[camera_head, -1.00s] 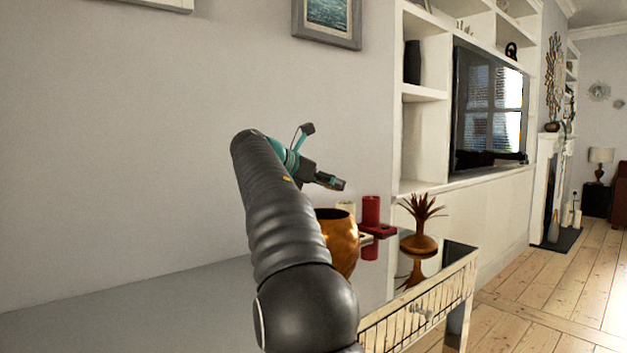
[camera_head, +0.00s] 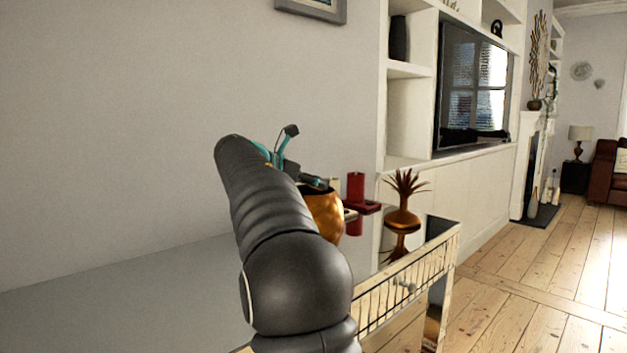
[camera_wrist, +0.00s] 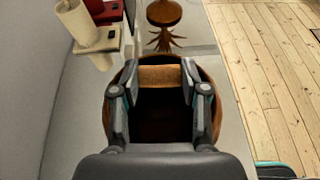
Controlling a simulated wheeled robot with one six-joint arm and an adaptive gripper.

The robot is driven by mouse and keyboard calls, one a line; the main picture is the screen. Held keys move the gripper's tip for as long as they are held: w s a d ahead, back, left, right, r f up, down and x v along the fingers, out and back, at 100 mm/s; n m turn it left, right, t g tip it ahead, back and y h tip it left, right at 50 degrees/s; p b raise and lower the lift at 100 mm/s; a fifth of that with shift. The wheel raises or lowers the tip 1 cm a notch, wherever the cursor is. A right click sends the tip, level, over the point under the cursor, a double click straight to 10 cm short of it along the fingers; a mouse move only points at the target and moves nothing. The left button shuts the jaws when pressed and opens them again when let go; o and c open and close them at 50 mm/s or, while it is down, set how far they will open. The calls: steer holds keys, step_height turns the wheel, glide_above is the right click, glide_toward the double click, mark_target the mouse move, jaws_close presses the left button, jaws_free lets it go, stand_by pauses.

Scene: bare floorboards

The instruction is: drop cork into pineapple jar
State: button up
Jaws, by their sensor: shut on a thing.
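My gripper (camera_wrist: 160,88) is shut on the cork (camera_wrist: 161,76), a tan-brown piece held crosswise between the two fingertips in the wrist view. The golden-brown pineapple jar (camera_head: 325,214) stands on the mirrored table, partly hidden behind my arm in the head view. In the wrist view the jar's round rim (camera_wrist: 210,113) surrounds the fingers, and its dark opening lies beneath the cork. I cannot tell how far the cork is above or below the rim. The cork is hidden in the head view. The jar's lid with spiky leaves (camera_head: 403,213) sits apart on the table.
The mirrored table (camera_head: 419,250) has its front edge above the floorboards. A red candle (camera_head: 356,187) and a cream candle (camera_wrist: 78,20) stand on a small holder beyond the jar. A wall is close on the left.

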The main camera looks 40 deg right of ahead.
steer(key=o, duration=0.8)
steer(key=shift+c, duration=0.2)
steer(key=shift+a, duration=0.1)
steer(key=v, duration=1.2)
steer(key=shift+s, duration=0.1)
